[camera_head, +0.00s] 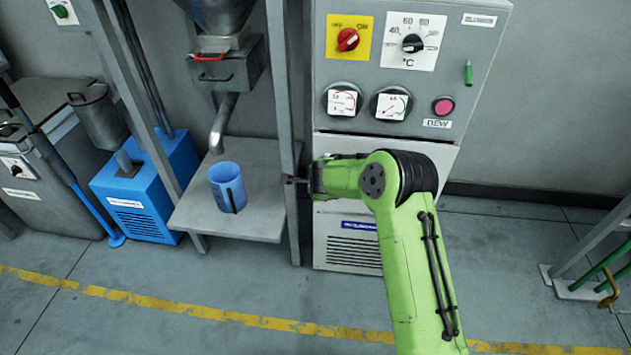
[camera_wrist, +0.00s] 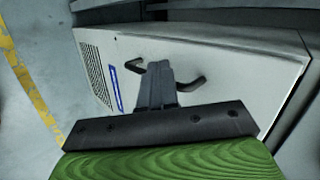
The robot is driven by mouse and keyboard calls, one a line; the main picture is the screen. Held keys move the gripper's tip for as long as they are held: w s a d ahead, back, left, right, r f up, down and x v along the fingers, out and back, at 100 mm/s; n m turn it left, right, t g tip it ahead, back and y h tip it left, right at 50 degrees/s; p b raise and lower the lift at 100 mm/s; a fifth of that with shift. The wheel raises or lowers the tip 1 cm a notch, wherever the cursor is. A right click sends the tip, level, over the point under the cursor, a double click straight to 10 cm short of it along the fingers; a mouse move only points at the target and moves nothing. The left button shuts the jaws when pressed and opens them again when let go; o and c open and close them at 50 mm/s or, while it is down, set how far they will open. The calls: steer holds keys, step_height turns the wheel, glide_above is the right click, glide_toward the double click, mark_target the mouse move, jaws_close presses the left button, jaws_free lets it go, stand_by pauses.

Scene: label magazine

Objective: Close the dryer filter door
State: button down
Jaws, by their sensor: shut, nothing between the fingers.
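The dryer (camera_head: 470,40) is a grey cabinet with a control panel. Its lower front carries a pale grey door panel (camera_head: 322,143), mostly hidden by my green arm in the head view. In the wrist view the door (camera_wrist: 230,60) fills the middle and right, with a black bar handle (camera_wrist: 191,83). My gripper (camera_wrist: 157,70) is shut and empty. Its fingers overlap the middle of the handle in the wrist view; I cannot tell if they touch it. In the head view my gripper (camera_head: 290,180) is by the cabinet's left edge. I cannot tell how far the door stands open.
A grey post (camera_head: 282,90) stands close beside my gripper. Left of it, a shelf (camera_head: 255,222) bears a blue cup (camera_head: 228,187) under a spout. Floor is clear in front, with a yellow line (camera_head: 230,315).

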steer(key=s+d+r+n+g+h+p, duration=0.1)
steer(key=s+d+r+n, duration=0.35)
steer(key=s+r, duration=0.7)
steer(key=s+d+r+n+g+p, duration=0.1)
steer(key=s+d+r+n, duration=0.35)
steer(key=s+r, duration=0.7)
steer(key=s+d+r+n+g, duration=0.2)
steer(key=s+n, duration=0.6)
steer(key=s, duration=1.3)
step_height(320, 180, up, 12)
steer(key=p, duration=1.2)
steer(key=shift+w+d+y, duration=0.2)
steer(key=shift+w+y, duration=0.1)
steer(key=shift+w, duration=0.15)
